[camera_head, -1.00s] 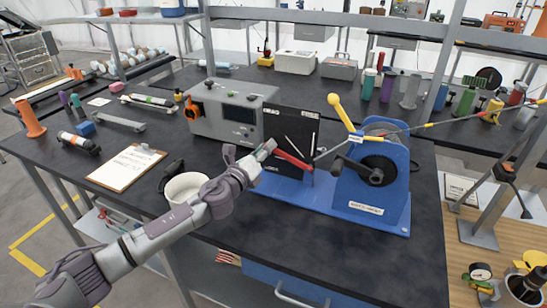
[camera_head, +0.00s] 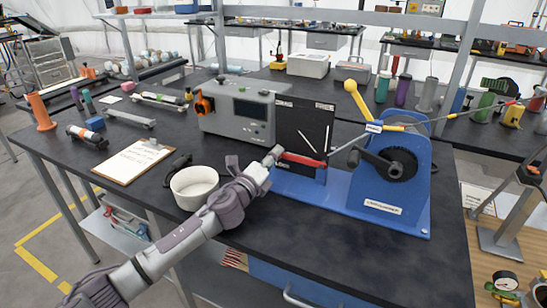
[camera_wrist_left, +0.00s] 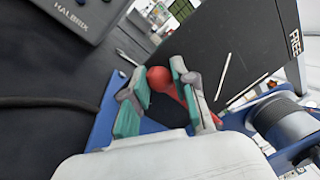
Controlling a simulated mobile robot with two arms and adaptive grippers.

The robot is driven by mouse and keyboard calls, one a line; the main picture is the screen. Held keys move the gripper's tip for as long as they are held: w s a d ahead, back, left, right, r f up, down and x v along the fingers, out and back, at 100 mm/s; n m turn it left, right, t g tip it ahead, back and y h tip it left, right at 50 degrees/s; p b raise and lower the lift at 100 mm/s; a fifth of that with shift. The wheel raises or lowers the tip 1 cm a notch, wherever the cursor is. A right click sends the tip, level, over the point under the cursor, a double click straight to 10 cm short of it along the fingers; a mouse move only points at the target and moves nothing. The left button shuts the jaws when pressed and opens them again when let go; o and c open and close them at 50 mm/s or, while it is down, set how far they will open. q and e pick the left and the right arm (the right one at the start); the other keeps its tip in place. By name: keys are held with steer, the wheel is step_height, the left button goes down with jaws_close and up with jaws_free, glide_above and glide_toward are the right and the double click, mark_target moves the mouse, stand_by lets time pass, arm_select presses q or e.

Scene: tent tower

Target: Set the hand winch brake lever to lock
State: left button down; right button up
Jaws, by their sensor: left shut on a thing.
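The hand winch (camera_head: 390,185) is a blue unit with a black hub and a yellow-knobbed lever (camera_head: 357,98) standing up from its top. It sits on a blue base plate on the dark bench. A red lever (camera_head: 303,160) runs nearly level in front of a black panel, left of the winch drum. My left gripper (camera_head: 273,156) is shut on the free end of this red lever. In the left wrist view, the lever's round red knob (camera_wrist_left: 160,79) sits between the green-padded fingers. My right gripper is not in view.
A black panel (camera_head: 300,120) stands right behind the red lever. A grey instrument box (camera_head: 238,112) is to its left. A white bowl (camera_head: 194,190) stands close beside my left forearm, with a clipboard (camera_head: 134,162) further left. The bench front right is clear.

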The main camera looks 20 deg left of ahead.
arm_select(q)
steer(key=shift+d+f, duration=0.1)
steer(key=shift+f, duration=0.4)
steer(key=c, duration=1)
jaws_free()
steer(key=shift+s, duration=0.1)
steer(key=shift+o, duration=0.2)
steer(key=shift+r, duration=0.2)
steer(key=s, duration=0.4)
steer(key=s+a+f, duration=0.1)
steer(key=s, duration=0.6)
steer(key=shift+s+a+f, duration=0.15)
steer(key=shift+s+a, duration=0.2)
